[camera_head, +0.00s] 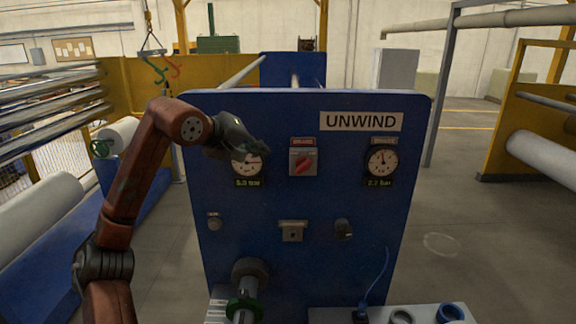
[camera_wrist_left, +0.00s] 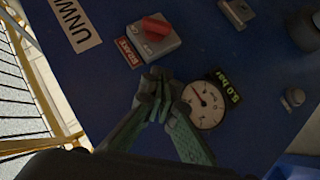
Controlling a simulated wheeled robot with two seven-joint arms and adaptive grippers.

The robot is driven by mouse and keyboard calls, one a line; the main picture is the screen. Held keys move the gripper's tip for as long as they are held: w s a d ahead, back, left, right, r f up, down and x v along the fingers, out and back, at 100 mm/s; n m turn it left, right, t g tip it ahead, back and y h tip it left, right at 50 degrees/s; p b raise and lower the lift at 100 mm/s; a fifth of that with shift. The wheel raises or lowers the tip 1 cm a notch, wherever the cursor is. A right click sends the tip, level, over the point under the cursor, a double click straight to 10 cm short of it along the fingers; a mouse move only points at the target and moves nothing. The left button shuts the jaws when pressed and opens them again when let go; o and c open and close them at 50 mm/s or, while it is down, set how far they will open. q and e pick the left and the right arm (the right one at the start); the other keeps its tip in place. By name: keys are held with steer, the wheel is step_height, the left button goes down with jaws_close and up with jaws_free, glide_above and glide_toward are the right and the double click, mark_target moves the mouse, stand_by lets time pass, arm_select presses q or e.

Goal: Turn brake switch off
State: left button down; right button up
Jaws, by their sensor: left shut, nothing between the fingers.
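The brake switch (camera_head: 303,162) is a red rotary knob on a grey square plate with a small red label above it, on the blue UNWIND panel (camera_head: 330,205). Its handle looks slanted in the head view. The switch also shows in the left wrist view (camera_wrist_left: 155,27), upper middle. My left gripper (camera_head: 262,150) is in front of the panel, left of the switch and over part of the 5.0 bar gauge. In the left wrist view the fingertips (camera_wrist_left: 155,80) are together and empty, just short of the red label, apart from the knob. My right gripper is out of view.
The left gauge (camera_head: 247,168) sits just behind the left gripper, and a second gauge (camera_head: 382,162) is on the right. Smaller knobs and a latch (camera_head: 292,231) lie below. The space right of the switch is clear.

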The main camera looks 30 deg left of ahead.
arm_select(q)
steer(key=p, duration=0.2)
glide_toward(297, 167)
steer(key=r+x, duration=0.1)
steer(key=x, duration=0.4)
steer(key=shift+w+d+f, duration=0.15)
steer(key=shift+w+f, duration=0.15)
steer(key=shift+f, duration=0.3)
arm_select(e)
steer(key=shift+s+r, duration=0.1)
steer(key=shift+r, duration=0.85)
